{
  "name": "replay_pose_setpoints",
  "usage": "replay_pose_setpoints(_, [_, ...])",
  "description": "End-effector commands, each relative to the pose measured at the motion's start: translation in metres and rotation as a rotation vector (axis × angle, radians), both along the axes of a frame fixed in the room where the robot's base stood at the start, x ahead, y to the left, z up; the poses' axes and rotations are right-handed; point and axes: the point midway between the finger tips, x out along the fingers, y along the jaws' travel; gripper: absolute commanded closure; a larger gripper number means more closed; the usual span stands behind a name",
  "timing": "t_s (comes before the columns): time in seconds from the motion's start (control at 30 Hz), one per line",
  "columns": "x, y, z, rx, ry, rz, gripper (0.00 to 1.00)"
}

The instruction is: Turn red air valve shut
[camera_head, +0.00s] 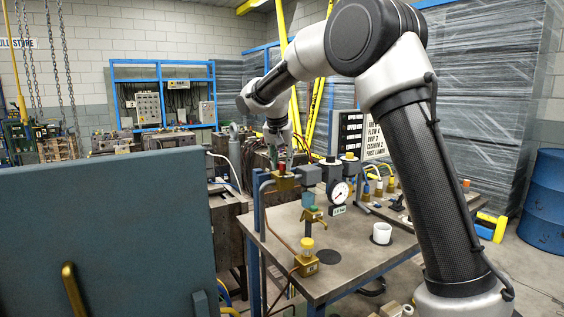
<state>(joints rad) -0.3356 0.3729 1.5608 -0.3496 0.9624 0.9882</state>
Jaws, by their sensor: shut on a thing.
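The red air valve (282,170) shows as a small red part on top of a brass fitting, on the pipework above the metal bench (355,262). My gripper (281,160) comes down on it from above and is shut on it. The fingers hide much of the handle, so its exact angle cannot be told. A grey pipe runs from the fitting down to the left of the bench.
A round pressure gauge (341,192) and a teal-topped brass valve (309,206) are close on the right. A yellow-topped brass fitting (306,252) and a white cup (381,233) stand on the bench. A large blue-grey panel (110,235) blocks the left foreground.

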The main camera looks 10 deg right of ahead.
Motion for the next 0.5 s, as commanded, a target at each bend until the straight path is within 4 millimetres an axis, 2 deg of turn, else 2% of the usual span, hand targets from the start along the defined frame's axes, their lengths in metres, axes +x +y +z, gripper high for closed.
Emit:
replay_pose_setpoints(0.13, [-0.0005, 0.0001, -0.0009, 0.0, 0.002, 0.0, 0.93])
replay_pose_setpoints(0.17, [-0.0006, 0.0002, -0.0009, 0.0, 0.002, 0.0, 0.68])
replay_pose_setpoints(0.27, [-0.0004, 0.0001, -0.0007, 0.0, 0.002, 0.0, 0.49])
replay_pose_setpoints(0.5, [-0.0002, 0.0001, -0.0004, 0.0, 0.001, 0.0, 0.48])
